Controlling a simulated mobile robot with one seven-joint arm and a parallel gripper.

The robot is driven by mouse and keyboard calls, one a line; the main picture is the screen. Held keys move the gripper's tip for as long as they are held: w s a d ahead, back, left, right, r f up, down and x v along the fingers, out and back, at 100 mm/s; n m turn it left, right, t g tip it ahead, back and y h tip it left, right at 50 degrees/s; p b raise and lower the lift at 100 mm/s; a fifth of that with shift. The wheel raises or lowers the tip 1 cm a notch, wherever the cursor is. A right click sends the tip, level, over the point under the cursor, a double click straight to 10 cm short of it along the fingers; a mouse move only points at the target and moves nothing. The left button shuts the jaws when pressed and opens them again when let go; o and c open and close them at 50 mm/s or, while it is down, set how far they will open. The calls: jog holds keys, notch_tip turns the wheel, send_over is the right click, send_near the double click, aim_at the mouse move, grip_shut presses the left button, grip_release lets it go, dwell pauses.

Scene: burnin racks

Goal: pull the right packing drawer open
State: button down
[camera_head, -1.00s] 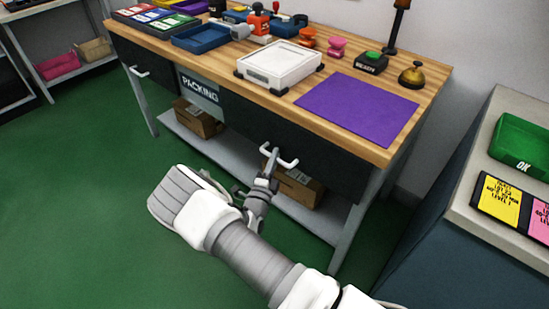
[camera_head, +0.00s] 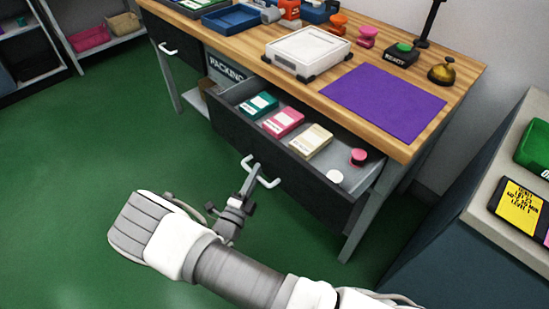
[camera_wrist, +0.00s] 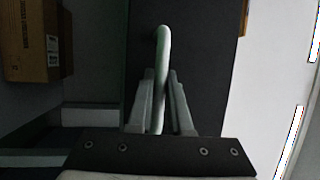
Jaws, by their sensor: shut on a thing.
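The right packing drawer (camera_head: 290,172) of the wooden bench is out from under the top, with its inside showing in the head view. Its white bar handle (camera_head: 262,172) is on the dark front. My gripper (camera_head: 252,178) is shut on that handle. In the wrist view the handle (camera_wrist: 162,70) runs between the two fingers of my gripper (camera_wrist: 160,105). In the drawer lie a teal box (camera_head: 259,106), a pink box (camera_head: 284,122), a cream box (camera_head: 311,141), a pink-and-black round item (camera_head: 358,156) and a white disc (camera_head: 335,176).
The bench top holds a white scale (camera_head: 307,52), a purple mat (camera_head: 384,101), a READY button (camera_head: 402,53) and a bell (camera_head: 442,70). The left drawer (camera_head: 172,50) is shut. A side counter (camera_head: 490,205) stands at right. Green floor is clear at left.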

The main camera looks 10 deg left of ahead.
jog(key=s+a, duration=0.7)
jog(key=s, duration=0.3)
jog(key=shift+a+b, duration=0.35)
jog(key=c, duration=0.8)
grip_release()
jog(key=shift+w, duration=0.1)
jog(key=shift+c, duration=0.2)
jog(key=p+v, duration=0.1)
jog(key=v, duration=1.6)
jog(key=shift+s+p, duration=0.25)
jog(key=shift+p, duration=0.1)
jog(key=shift+a, duration=0.1)
